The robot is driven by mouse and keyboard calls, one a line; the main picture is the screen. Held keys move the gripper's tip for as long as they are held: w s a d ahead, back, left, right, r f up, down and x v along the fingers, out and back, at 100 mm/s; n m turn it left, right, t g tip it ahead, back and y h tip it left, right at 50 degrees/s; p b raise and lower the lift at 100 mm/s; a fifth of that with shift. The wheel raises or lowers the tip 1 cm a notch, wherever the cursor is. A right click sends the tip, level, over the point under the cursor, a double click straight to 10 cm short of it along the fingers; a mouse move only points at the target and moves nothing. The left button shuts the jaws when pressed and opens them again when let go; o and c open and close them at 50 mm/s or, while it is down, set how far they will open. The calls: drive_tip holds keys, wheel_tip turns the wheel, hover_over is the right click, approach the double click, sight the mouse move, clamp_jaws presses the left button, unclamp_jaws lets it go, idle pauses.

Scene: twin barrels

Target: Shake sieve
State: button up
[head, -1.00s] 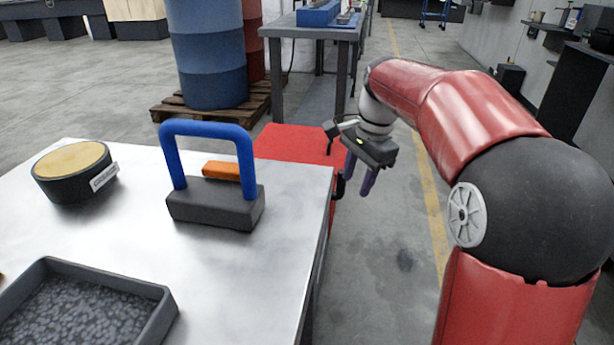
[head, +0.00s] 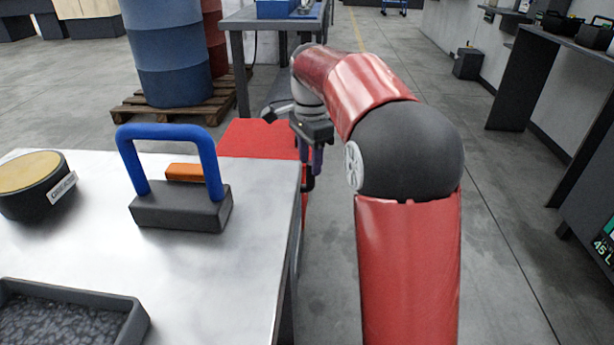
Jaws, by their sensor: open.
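A round dark container with a tan top (head: 30,172) and a small white label stands at the left of the metal table (head: 230,270); it may be the sieve, but I cannot read the label clearly. A dark grey block with a blue arched handle (head: 180,207) stands upright to its right, with an orange piece (head: 184,173) seen through the handle. A dark tray of grey grains (head: 70,315) lies at the front left, cut by the frame. My gripper (head: 312,170) hangs fingers down just beyond the table's right edge, empty and apart from these things.
A red surface (head: 258,140) lies behind the table. Blue (head: 180,60) and rust-red (head: 214,35) barrels stand on a wooden pallet (head: 180,105). A grey workbench (head: 270,22) is at the back. The floor to the right is open, with dark shelving (head: 560,110) along the wall.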

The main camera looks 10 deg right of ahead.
sight(310, 186)
wheel_tip(310, 186, down, 5)
idle(0.4)
clamp_jaws()
